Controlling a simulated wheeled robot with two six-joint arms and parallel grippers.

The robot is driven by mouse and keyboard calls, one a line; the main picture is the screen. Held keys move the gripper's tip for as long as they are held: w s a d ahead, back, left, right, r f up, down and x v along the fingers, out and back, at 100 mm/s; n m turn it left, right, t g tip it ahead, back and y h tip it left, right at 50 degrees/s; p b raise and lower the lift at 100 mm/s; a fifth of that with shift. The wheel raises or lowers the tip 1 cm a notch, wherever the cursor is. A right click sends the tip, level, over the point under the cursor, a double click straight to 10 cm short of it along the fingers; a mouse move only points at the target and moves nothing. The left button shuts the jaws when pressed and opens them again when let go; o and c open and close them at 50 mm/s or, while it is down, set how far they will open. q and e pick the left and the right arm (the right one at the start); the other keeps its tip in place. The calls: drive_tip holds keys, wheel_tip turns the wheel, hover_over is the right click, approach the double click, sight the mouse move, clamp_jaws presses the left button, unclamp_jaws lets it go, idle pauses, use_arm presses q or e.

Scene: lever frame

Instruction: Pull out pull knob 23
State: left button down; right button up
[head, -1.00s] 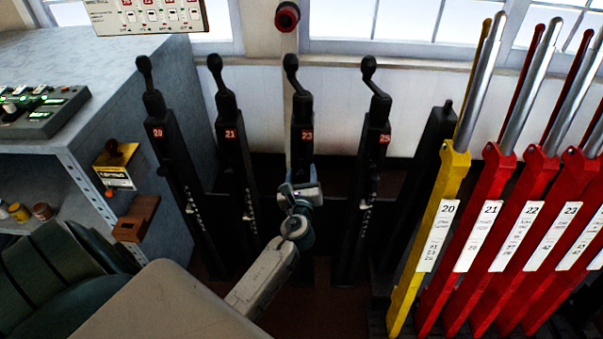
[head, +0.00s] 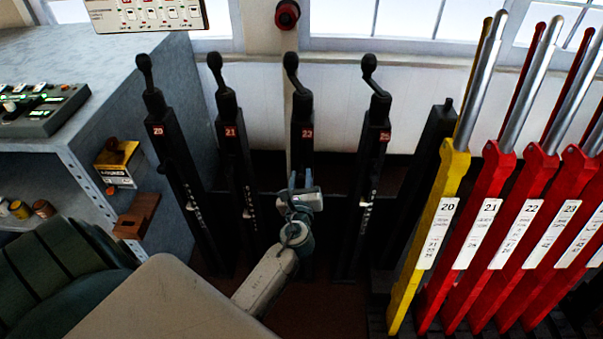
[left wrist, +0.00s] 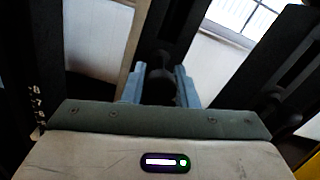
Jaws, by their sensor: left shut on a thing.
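The black post labelled 23 (head: 303,115) stands in the middle of a row of similar posts, with a curved handle on top. My left gripper (head: 298,188) is low in front of this post. In the left wrist view my left gripper (left wrist: 160,88) has its two blue-grey fingers on either side of a dark round pull knob (left wrist: 160,86) and is shut on it. In the head view the gripper hides this knob. My right gripper is not in view.
Posts 21 (head: 236,150) and 25 (head: 368,160) stand close on either side. Tall yellow (head: 432,230) and red (head: 482,235) levers stand to the right. A grey cabinet (head: 110,75) and a green chair (head: 60,265) are at left.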

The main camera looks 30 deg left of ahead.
use_arm(q)
drive_tip(key=c, duration=1.1)
unclamp_jaws()
drive_tip(key=shift+s+d, duration=0.1)
drive_tip(key=shift+c, duration=0.2)
drive_tip(key=shift+s, duration=0.1)
drive_tip(key=shift+s+d+f, duration=0.1)
drive_tip(key=shift+s+d, duration=0.15)
drive_tip(key=shift+s, duration=0.05)
drive_tip(key=b+v, duration=0.2)
drive_tip(key=v, duration=0.8)
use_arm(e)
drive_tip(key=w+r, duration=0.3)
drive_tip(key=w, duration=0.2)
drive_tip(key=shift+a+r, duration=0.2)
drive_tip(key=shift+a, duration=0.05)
use_arm(q)
drive_tip(key=shift+a, duration=0.1)
